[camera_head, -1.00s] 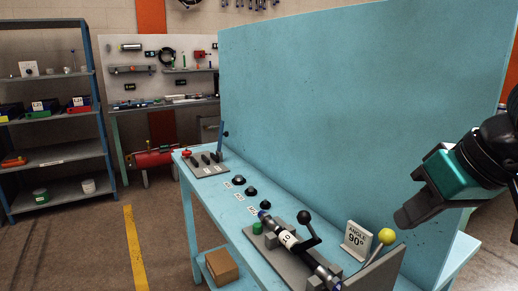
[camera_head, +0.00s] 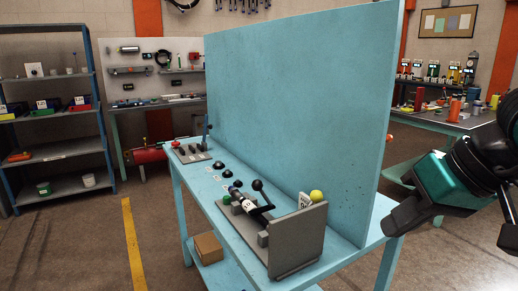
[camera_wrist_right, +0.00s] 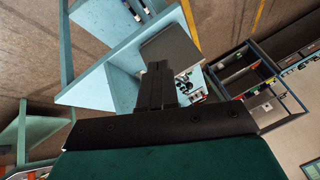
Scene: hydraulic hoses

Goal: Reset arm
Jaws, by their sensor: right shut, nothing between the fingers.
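My right gripper (camera_head: 392,226) is at the right of the head view, beside the right end of the blue workbench and apart from it. Its fingers are together and hold nothing. In the right wrist view, the closed fingers (camera_wrist_right: 157,88) point away from the camera, with the bench beyond them. My left gripper is not in view. On the bench, a hose fixture (camera_head: 252,207) with black levers and a grey end plate (camera_head: 297,241) stands near the right end. A yellow knob (camera_head: 316,195) shows above the plate.
The blue workbench (camera_head: 180,196) has a tall blue back panel (camera_head: 300,110). A cardboard box (camera_head: 208,247) sits on its lower shelf. Shelving (camera_head: 60,147) stands at the left, and another table with bottles (camera_head: 450,122) is behind at the right. Floor in front is open.

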